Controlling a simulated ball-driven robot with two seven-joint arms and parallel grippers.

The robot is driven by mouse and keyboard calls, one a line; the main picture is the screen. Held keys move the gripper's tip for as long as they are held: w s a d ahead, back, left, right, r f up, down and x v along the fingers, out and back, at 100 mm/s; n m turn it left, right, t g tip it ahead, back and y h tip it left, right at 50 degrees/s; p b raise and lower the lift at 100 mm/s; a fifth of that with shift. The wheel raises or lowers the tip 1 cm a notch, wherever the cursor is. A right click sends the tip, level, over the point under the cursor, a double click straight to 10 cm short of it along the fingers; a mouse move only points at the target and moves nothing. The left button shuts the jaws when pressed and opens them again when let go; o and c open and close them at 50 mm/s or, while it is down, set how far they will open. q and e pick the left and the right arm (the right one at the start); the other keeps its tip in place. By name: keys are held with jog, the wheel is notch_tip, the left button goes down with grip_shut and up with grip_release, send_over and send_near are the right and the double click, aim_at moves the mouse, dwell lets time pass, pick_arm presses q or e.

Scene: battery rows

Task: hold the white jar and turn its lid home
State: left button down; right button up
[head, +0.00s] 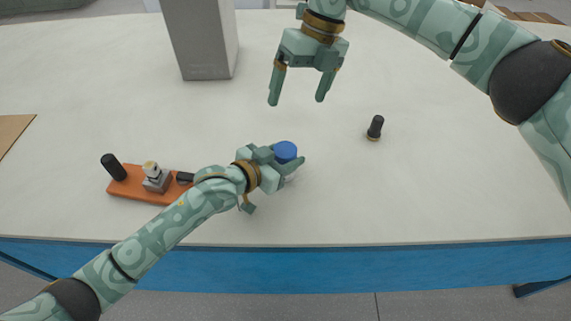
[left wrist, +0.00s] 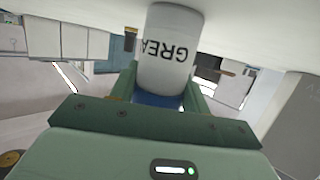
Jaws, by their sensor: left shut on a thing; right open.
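The white jar (head: 291,178) stands on the table near its front edge, mostly hidden by my left gripper in the head view. Its blue lid (head: 285,151) sits on top; I cannot tell how tightly. In the left wrist view the white jar (left wrist: 170,50) appears upside down with dark letters "GREA", and the blue lid (left wrist: 157,100) shows at its lower end. My left gripper (head: 290,172) is shut on the jar, with a finger on each side. My right gripper (head: 296,101) is open and empty, fingers pointing down, beyond the jar and apart from the lid.
An orange board (head: 125,188) with a black cylinder (head: 113,167) and a metal fitting (head: 154,177) lies left of the jar, beside my left arm. A small dark cylinder (head: 375,128) stands to the right. A tall grey box (head: 203,40) stands at the back. The table between is clear.

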jog(key=shift+v, duration=1.35)
pick_arm(q)
jog(key=c, duration=0.6)
grip_release()
jog(key=shift+p+v, duration=2.75)
jog(key=shift+v, duration=5.4)
pick_arm(e)
notch_tip(320, 180, up, 8)
jog(key=shift+s, duration=0.5)
pick_arm(q)
jog(key=shift+w+r, duration=0.1)
pick_arm(e)
jog(key=shift+f, duration=0.15)
